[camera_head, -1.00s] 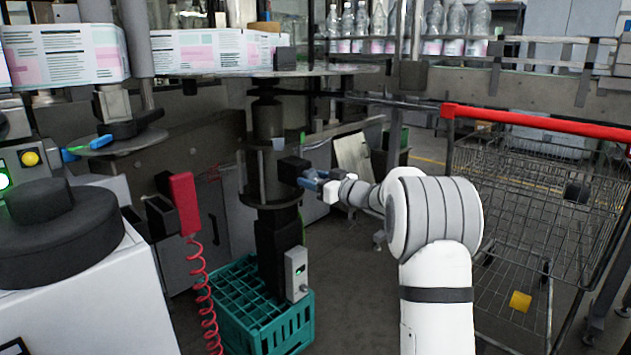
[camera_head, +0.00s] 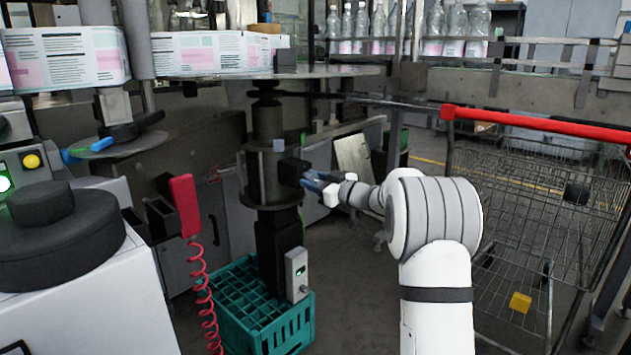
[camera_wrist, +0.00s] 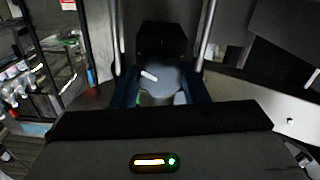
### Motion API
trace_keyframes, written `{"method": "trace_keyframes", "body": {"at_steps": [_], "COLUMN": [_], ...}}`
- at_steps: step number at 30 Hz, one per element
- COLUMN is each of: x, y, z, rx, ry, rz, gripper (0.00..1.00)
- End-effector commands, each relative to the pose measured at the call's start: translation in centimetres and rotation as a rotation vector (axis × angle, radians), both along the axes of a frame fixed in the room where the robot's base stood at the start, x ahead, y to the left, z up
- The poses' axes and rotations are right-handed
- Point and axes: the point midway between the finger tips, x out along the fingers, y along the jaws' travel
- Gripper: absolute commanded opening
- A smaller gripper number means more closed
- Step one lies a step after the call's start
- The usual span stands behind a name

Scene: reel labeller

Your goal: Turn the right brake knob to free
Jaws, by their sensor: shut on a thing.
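The right brake knob (camera_wrist: 163,76) shows in the wrist view as a pale grey-blue round face with a short white mark. The mark slants slightly, lower at its right end. A black block (camera_wrist: 161,40) lies just beyond the knob; it also shows on the dark column in the head view (camera_head: 290,172). My gripper (camera_wrist: 160,92) has its blue fingers on either side of the knob, shut on it. In the head view my gripper (camera_head: 314,182) reaches left to the block, and its fingers hide the knob. The near edge of the knob is hidden by my gripper's body.
A teal crate (camera_head: 270,325) stands below the column. A red handset (camera_head: 184,204) with a coiled cord hangs left of it. A wire cart (camera_head: 530,200) with a red handle is at right. A round plate (camera_head: 300,73) with label reels is above my gripper.

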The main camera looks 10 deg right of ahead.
Motion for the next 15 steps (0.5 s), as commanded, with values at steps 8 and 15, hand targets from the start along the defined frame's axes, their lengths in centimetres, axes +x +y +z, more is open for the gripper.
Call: {"method": "trace_keyframes", "body": {"at_steps": [8,15], "x": [0.05,0.06], "y": [-0.07,-0.07], "z": [0.06,-0.02], "rx": [-0.198,-0.384], "ry": [-0.145,-0.279], "rz": [-0.001,0.000], "gripper": [0.17,0.17]}}
